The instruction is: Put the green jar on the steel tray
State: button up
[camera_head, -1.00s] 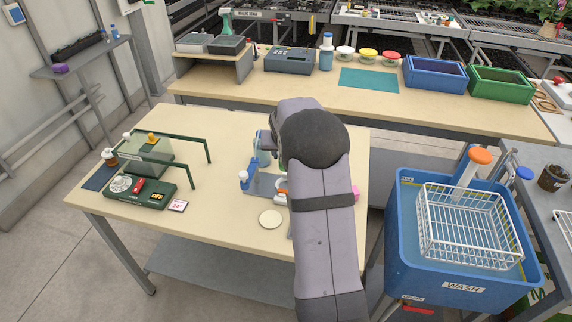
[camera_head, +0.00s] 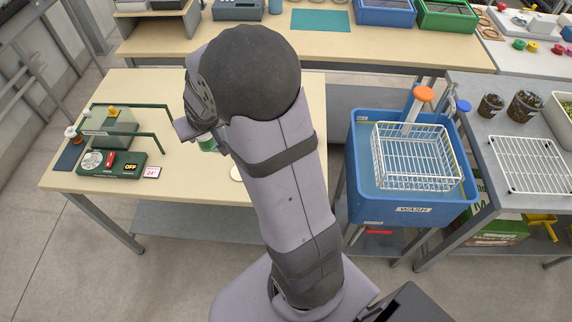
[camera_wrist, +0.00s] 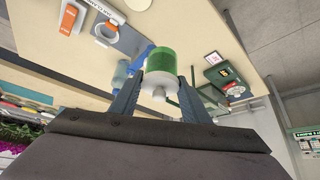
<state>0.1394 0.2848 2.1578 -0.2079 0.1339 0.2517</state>
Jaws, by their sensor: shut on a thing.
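The green jar (camera_wrist: 160,60) is held between the two fingers of my gripper (camera_wrist: 162,84) in the wrist view. Its green body is at the top of the picture side and a pale part points toward my palm. In the head view a small piece of the jar (camera_head: 207,143) shows beside my arm, over the beige table. My gripper is largely hidden there by my wrist. A grey flat piece (camera_wrist: 128,38) lies on the table in the wrist view; I cannot tell if it is the steel tray. My arm hides that area in the head view.
A green scale (camera_head: 125,170) and a dark green frame (camera_head: 160,140) stand on the table's left. A blue wash tub (camera_head: 365,205) with a white wire basket (camera_head: 415,180) is right of the table.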

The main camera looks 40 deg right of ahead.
aim_at(199, 144)
jog(key=shift+n, duration=0.4)
jog(key=s+a, duration=0.1)
jog(key=s+r+p, duration=0.1)
jog(key=s+a, duration=0.1)
jog(key=shift+s+a+r, duration=0.15)
jog(key=shift+a+r, duration=0.15)
jog(key=shift+r, duration=0.05)
jog(key=s+d+f+m+h+b, duration=0.1)
jog(key=s+d+f+m+b, duration=0.1)
jog(key=d, duration=0.7)
jog(key=s+d+f+m+g+h+b, duration=0.1)
jog(key=s+d+f+m+b, duration=0.2)
jog(key=s+d+f, duration=0.2)
jog(key=d+f, duration=0.2)
jog(key=d, duration=0.2)
jog(key=shift+f+b, duration=0.25)
jog(key=shift+b, duration=0.05)
jog(key=shift+f+b, duration=0.7)
jog(key=shift+f, duration=4.35)
jog(key=shift+f, duration=0.1)
